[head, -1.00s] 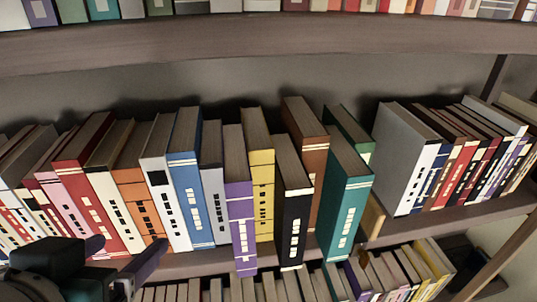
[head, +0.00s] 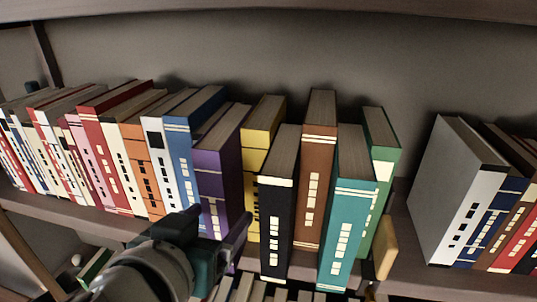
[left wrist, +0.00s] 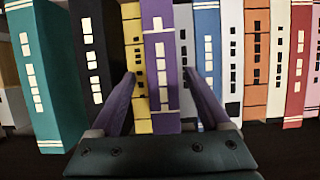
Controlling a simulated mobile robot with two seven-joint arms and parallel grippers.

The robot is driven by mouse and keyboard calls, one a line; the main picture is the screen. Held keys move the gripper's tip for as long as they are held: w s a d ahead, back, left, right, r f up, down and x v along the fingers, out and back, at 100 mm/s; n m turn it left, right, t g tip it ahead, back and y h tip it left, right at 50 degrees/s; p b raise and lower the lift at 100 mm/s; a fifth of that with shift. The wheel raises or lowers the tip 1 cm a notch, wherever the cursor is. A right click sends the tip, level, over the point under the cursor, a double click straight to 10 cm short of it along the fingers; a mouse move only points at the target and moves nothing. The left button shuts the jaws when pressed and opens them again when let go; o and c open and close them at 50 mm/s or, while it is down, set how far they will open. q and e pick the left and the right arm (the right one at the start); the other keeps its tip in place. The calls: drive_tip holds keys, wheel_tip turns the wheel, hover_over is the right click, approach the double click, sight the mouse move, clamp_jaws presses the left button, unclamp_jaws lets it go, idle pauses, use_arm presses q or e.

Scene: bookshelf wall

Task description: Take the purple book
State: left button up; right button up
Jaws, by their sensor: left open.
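The purple book (head: 220,168) stands upright in the row on the shelf, its spine jutting out past the blue book (head: 184,150) beside it. My left gripper (head: 221,214) is in front of its lower spine and hides part of it. In the left wrist view the purple book (left wrist: 161,50) is between the open fingers of my left gripper (left wrist: 159,74), with part of the yellow book (left wrist: 133,50) also in the gap. I cannot tell whether the fingers touch either book. My right gripper is not in view.
The black book (head: 277,195) and the teal book (head: 348,205) jut out to the right of the purple one. A small tan block (head: 385,247) is at the shelf edge. A gap separates these from the grey book (head: 450,190). More books stand on a lower shelf.

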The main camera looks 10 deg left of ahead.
use_arm(q)
drive_tip(key=shift+x, duration=2.4)
drive_tip(key=shift+a, duration=0.1)
clamp_jaws()
drive_tip(key=shift+r, duration=0.1)
